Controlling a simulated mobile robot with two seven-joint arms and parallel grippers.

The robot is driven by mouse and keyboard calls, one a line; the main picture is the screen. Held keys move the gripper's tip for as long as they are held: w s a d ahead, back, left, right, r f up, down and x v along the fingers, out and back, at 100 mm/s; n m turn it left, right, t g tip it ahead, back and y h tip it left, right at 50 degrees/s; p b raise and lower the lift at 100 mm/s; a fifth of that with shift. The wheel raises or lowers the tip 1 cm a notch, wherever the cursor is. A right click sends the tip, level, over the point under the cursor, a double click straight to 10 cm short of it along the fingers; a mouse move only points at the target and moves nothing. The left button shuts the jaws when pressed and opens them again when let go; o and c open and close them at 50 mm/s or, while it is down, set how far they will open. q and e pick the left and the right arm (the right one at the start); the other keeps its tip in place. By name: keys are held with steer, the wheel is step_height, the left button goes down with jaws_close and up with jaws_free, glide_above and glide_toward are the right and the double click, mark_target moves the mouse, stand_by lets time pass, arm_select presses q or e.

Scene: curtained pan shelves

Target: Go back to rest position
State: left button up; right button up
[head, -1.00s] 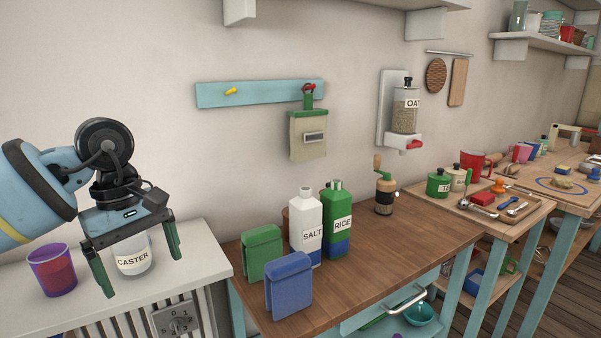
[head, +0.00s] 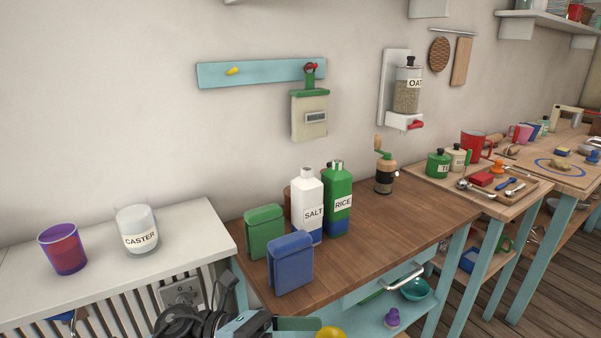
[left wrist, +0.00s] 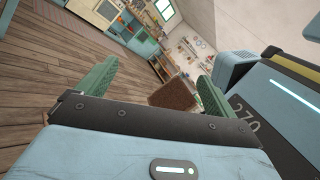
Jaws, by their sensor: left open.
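My left gripper (left wrist: 150,85) is open and empty in the left wrist view, with its two green fingers spread apart and the wooden floor and distant room behind them. The clear jar labelled CASTER (head: 138,231) stands upright on the white radiator shelf (head: 190,236), beside a purple cup with red contents (head: 63,249). Nothing touches either one. My right gripper is in neither view.
The wooden counter (head: 400,220) holds a green packet (head: 264,232), a blue packet (head: 290,263), a SALT bottle (head: 307,205), a RICE bottle (head: 338,200) and a grinder (head: 385,172). Its open shelf below holds a teal bowl (head: 415,290). A peg rail (head: 260,73) hangs on the wall.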

arm_select(q)
steer(key=s+a+f+n+t+y, duration=0.1)
steer(key=a+f+n+t+y, duration=0.35)
steer(key=n, duration=0.65)
steer(key=a+f+n+t+y+p, duration=0.1)
steer(key=a+f+n+t+y, duration=0.1)
steer(key=f+n+t, duration=0.7)
steer(key=s+a+f+n+t+y, duration=0.1)
steer(key=a+f+n+t+y, duration=0.3)
steer(key=n, duration=1)
steer(key=s+a+f+n+g+y, duration=0.3)
steer(key=s+f+n, duration=0.3)
steer(key=s+f, duration=0.2)
steer(key=s+a+f+n+g+y, duration=0.3)
steer(key=s+a+f+n, duration=0.3)
steer(key=s, duration=0.7)
step_height(320, 180, down, 3)
steer(key=shift+s+a+r+y+p, duration=0.15)
steer(key=shift+s+r+y+p, duration=0.1)
steer(key=shift+y+p, duration=0.25)
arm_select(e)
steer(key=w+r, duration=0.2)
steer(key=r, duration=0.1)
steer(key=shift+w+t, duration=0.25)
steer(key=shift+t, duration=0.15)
arm_select(q)
steer(key=shift+c, duration=0.3)
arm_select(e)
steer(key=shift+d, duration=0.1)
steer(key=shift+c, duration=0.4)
